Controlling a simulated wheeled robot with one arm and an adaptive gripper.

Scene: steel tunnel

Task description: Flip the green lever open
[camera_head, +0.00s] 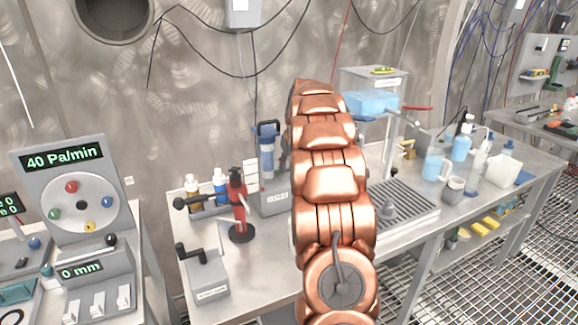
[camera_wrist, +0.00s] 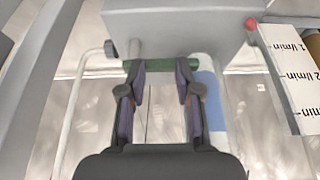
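The green lever (camera_wrist: 162,66) shows in the wrist view as a short horizontal bar below a grey box (camera_wrist: 180,20). My gripper (camera_wrist: 162,72) is in front of it with its two dark fingers apart. The fingertips overlap the bar near its left part and its right end; I cannot tell whether they touch it. Nothing is visibly gripped between them. In the head view my copper-coloured arm covers the middle of the bench, and I can make out neither my gripper nor the lever there.
A flow scale (camera_wrist: 292,80) with a red ball stands to the right in the wrist view. In the head view, a red stand (camera_head: 238,205) and a small lever box (camera_head: 205,275) are left of my arm. Bottles and a blue container (camera_head: 372,102) are to the right.

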